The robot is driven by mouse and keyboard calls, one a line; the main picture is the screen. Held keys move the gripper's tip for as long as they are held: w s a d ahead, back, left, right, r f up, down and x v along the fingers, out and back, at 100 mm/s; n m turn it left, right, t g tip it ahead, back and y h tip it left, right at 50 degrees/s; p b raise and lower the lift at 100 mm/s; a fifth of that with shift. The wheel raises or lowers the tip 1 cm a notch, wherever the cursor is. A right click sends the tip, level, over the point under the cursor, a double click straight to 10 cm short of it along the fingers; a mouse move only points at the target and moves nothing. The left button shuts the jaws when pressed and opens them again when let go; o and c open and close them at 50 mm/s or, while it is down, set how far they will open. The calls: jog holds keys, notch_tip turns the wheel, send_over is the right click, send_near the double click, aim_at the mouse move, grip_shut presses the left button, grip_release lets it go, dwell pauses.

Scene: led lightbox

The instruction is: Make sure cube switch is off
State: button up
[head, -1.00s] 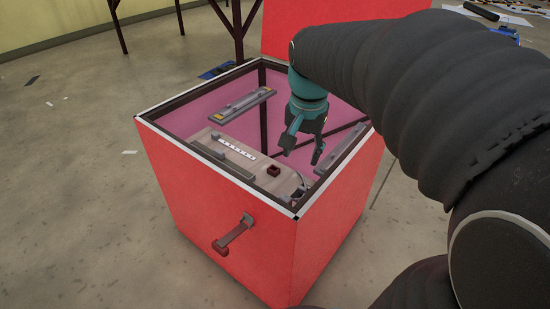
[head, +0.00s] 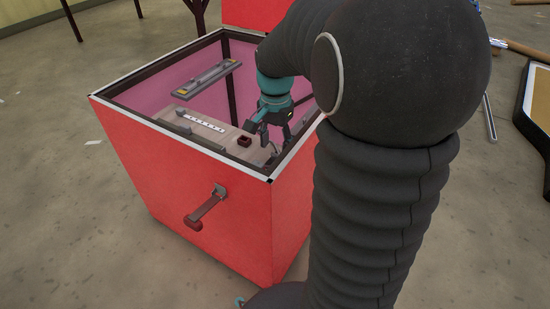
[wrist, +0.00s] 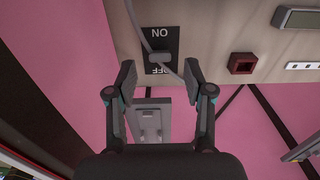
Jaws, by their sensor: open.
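The switch plate (wrist: 172,40) is black and sits on a pale wooden panel (wrist: 210,30) in the wrist view. Its upside-down lettering reads ON at the top and OFF at the bottom. A grey switch knob (wrist: 159,58) lies between the words, close to OFF; I cannot tell for certain which state it is in. My gripper (wrist: 160,78) is open and empty, its fingertips either side of the OFF lettering, just below the knob in the picture. In the head view my gripper (head: 269,131) is inside the open top of the red cube (head: 175,160), hiding the switch.
A dark red square button (head: 244,141) and a white strip (head: 203,123) are on the panel. A grey bar (head: 207,79) lies at the cube's far side. A handle (head: 205,207) sticks out in front. The cube's dark-and-white rim surrounds my gripper.

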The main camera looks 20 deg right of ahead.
aim_at(275, 156)
jog(key=shift+f+b, duration=0.4)
jog(key=shift+f, duration=2)
grip_shut()
